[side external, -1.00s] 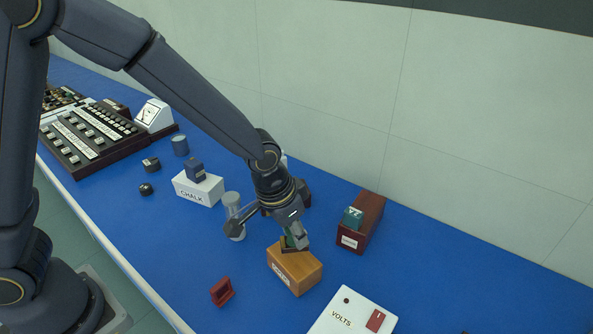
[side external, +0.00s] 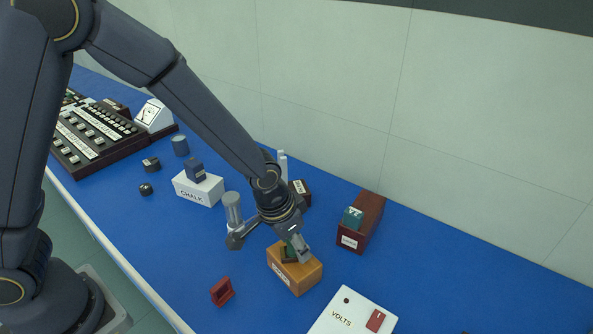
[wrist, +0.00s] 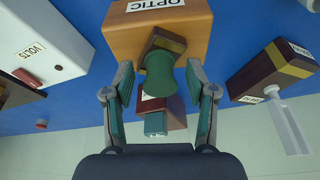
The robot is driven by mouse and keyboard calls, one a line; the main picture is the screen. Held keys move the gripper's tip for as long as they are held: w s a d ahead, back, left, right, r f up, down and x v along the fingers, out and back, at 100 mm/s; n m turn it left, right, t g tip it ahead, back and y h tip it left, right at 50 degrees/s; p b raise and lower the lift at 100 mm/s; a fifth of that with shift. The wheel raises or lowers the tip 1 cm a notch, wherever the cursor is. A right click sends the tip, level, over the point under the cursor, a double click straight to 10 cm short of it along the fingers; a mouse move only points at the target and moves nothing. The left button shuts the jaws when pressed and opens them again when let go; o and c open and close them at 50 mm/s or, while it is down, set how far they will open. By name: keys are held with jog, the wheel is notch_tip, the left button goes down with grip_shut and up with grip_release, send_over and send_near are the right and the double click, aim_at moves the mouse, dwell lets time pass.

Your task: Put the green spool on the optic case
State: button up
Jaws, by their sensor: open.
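The optic case (side external: 308,274) is an orange-brown wooden box on the blue bench; its OPTIC label shows in the wrist view (wrist: 197,28). In the side view, the small dark and green shape (side external: 289,254) is at the case top, partly hidden by a finger. My gripper (side external: 294,249) is just above the case. In the wrist view its fingers (wrist: 160,88) stand open on both sides of the spool, with gaps.
A dark red box (side external: 365,225) with a teal block (side external: 352,217) stands behind right. The white VOLTS box (side external: 345,318) is in front right. A red frame (side external: 222,291) lies front left. A grey cylinder (side external: 233,208) and white CHALK box (side external: 198,190) stand left.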

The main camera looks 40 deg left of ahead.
aim_at(281, 258)
jog(key=shift+r, duration=0.1)
jog(key=d+v, duration=0.1)
jog(key=v, duration=1.1)
jog(key=s+a+r+n+t, duration=0.1)
jog(key=s+a+r, duration=0.3)
jog(key=s+a, duration=0.3)
jog(key=s+a+r+n+t+y, duration=0.1)
jog(key=s+a+r, duration=0.4)
jog(key=a, duration=0.5)
jog(key=shift+s+r+n+t, duration=0.3)
jog(key=shift+s+n+t, duration=0.1)
jog(key=shift+s+n, duration=0.55)
